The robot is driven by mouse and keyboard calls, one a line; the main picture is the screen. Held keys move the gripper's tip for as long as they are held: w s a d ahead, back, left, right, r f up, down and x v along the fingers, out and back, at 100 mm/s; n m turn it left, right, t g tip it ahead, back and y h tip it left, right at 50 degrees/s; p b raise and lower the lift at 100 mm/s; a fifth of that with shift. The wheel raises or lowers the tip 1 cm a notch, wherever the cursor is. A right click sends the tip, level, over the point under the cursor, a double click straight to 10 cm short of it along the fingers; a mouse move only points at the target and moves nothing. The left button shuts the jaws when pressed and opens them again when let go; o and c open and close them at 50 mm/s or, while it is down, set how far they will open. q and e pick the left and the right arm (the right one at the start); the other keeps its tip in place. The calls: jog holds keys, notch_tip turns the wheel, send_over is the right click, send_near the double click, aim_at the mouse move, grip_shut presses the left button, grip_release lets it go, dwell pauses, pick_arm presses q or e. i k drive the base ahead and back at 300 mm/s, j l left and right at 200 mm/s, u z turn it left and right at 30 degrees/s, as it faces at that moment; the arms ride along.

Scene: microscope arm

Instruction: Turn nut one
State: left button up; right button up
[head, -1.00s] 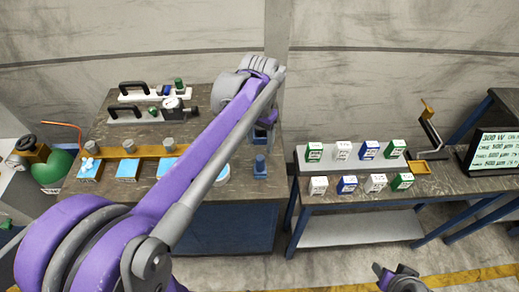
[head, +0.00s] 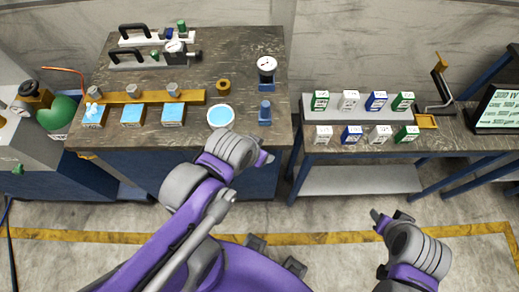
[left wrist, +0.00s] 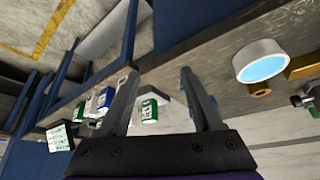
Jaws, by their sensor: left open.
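Several grey cylindrical knobs, which may be the nuts, stand along a brass bar (head: 190,97) on the left table; one is the left knob (head: 132,91). A brass ring (head: 223,86) lies right of the bar; I cannot tell which piece is nut one. My left gripper (head: 262,157) is at the table's front edge, apart from the bar and ring. In the left wrist view its two fingers (left wrist: 158,75) are spread with nothing between them. My right gripper (head: 390,216) is over the floor at lower right, its fingertips apart and empty.
Small boxes (head: 350,100) are on the right bench. A gap separates the benches.

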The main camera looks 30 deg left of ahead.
aim_at(93, 92)
jog(key=u, duration=2.25)
